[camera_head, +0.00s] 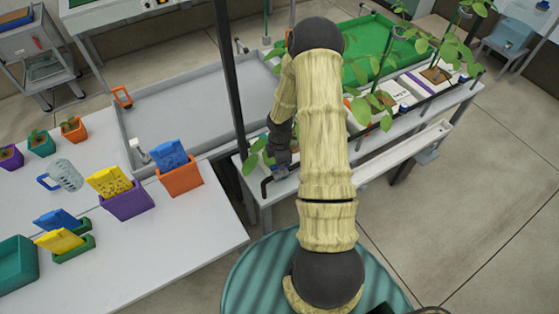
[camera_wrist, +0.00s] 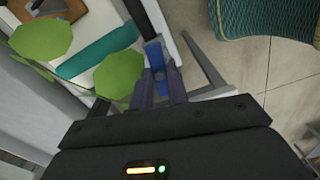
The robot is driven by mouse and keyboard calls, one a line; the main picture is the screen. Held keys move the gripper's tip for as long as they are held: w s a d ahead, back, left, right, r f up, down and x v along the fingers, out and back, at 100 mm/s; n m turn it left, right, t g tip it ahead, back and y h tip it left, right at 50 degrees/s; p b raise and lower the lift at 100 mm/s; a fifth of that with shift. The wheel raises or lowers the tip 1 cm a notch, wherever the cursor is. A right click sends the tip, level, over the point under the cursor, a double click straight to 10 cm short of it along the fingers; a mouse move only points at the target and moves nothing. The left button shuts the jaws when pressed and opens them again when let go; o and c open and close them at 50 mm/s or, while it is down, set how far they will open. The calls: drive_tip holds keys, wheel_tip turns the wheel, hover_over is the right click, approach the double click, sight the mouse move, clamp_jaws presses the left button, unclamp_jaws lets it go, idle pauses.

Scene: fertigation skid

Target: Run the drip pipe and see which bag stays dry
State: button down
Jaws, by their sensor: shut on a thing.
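My gripper (camera_wrist: 158,88) is shut on a small blue handle (camera_wrist: 153,55) at the near end of the plant bench. In the head view my gripper (camera_head: 281,158) is low beside the bench's left end, partly hidden by my arm. A black pipe (camera_head: 265,187) bends down there. White grow bags (camera_head: 385,93) with leafy plants stand in a row on the bench; my arm hides part of the row. Green leaves (camera_wrist: 118,73) lie close to my gripper's left in the wrist view. I cannot tell from these frames whether any bag is wet.
A white gutter (camera_head: 405,152) runs along the bench front. A grey tray table (camera_head: 190,105) stands to the left. The white table (camera_head: 190,235) holds a purple pot (camera_head: 127,203), an orange pot (camera_head: 181,180) and a clear jug (camera_head: 66,175). Floor at right is clear.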

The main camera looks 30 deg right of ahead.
drive_tip(key=shift+w+r+n, duration=0.1)
drive_tip(key=shift+n, duration=0.3)
drive_tip(key=c, duration=1.4)
unclamp_jaws()
drive_tip(key=shift+o, duration=0.2)
wheel_tip(320, 180, up, 17)
drive_tip(key=b, duration=0.1)
drive_tip(key=shift+r, duration=0.15)
drive_tip(key=shift+a, duration=0.1)
